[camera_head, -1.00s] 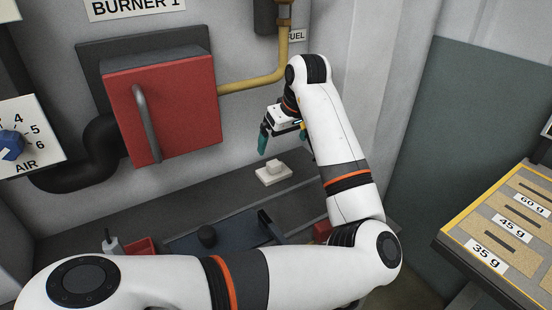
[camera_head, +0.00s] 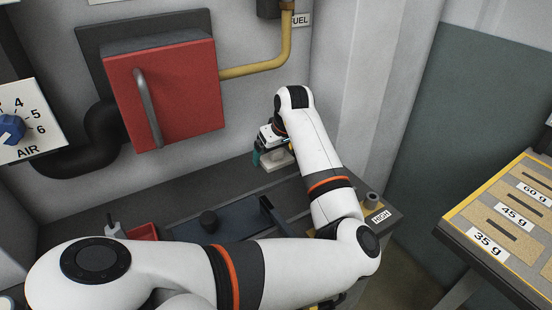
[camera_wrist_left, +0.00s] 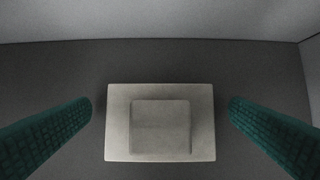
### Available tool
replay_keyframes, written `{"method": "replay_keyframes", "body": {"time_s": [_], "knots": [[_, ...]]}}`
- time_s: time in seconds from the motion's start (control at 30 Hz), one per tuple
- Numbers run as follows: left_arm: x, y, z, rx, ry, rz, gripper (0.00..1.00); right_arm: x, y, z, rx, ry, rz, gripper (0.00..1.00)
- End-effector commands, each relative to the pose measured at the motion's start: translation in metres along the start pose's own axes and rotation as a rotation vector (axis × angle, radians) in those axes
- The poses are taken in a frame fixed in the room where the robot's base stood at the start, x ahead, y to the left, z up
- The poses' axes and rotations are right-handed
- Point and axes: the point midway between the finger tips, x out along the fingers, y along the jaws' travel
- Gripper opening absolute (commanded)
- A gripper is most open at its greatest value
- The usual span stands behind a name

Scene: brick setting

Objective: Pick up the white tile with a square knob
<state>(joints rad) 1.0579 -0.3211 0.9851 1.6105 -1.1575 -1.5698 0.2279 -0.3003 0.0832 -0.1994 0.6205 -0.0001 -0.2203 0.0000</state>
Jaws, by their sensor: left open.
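The white tile (camera_head: 281,162) lies flat on the dark bench top near the back wall. In the left wrist view the tile (camera_wrist_left: 116,122) is centred, with its square knob (camera_wrist_left: 160,127) on top. My left gripper (camera_wrist_left: 160,108) is open, with one teal finger on each side of the tile and a gap to both edges. In the head view my left gripper (camera_head: 270,160) is low at the tile and partly covers it; the knob is hidden there. My right gripper does not show in either view.
A red burner door (camera_head: 165,95) and a yellow pipe (camera_head: 255,70) are on the back wall. A dark tray (camera_head: 225,222) with a black knob and a red bin (camera_head: 143,232) stand left of my arm. A slotted weight board (camera_head: 510,215) is at the right.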

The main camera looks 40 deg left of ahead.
Motion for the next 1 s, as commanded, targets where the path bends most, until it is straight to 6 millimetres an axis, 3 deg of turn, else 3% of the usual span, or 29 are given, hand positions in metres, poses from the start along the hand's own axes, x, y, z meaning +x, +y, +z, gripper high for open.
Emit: {"method": "replay_keyframes", "body": {"time_s": [0.23,0.53,0.83,1.0], "knots": [[0.003,0.000,0.000,-0.001,-0.001,-0.001,1.00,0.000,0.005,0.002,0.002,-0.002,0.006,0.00],[0.002,0.000,0.000,0.000,-0.001,-0.001,0.53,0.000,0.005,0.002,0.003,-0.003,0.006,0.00],[0.001,0.000,0.001,0.000,-0.001,-0.002,0.52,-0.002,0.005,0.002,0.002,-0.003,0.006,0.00],[-0.004,0.001,0.007,0.001,-0.002,-0.002,0.52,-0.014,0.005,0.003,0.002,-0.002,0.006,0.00]]}}
